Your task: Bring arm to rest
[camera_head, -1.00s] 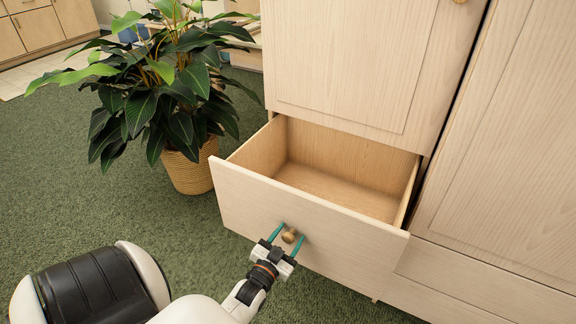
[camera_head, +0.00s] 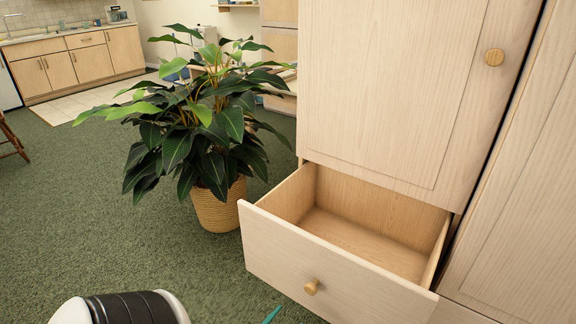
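Only one teal fingertip of my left gripper (camera_head: 271,315) shows, at the bottom edge of the head view. The rest of that gripper is out of the picture, so its opening cannot be seen. The fingertip is below and left of the round wooden knob (camera_head: 311,287) on the drawer front and apart from it. The drawer (camera_head: 335,262) is pulled out of the light wood cabinet, and the part of its inside that shows is empty. My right gripper is not in view.
A leafy plant in a woven basket pot (camera_head: 217,207) stands on the green carpet just left of the drawer. The tall cabinet door (camera_head: 390,90) above is closed. Carpet (camera_head: 90,220) is clear at the left. Kitchen cabinets (camera_head: 75,62) stand far back.

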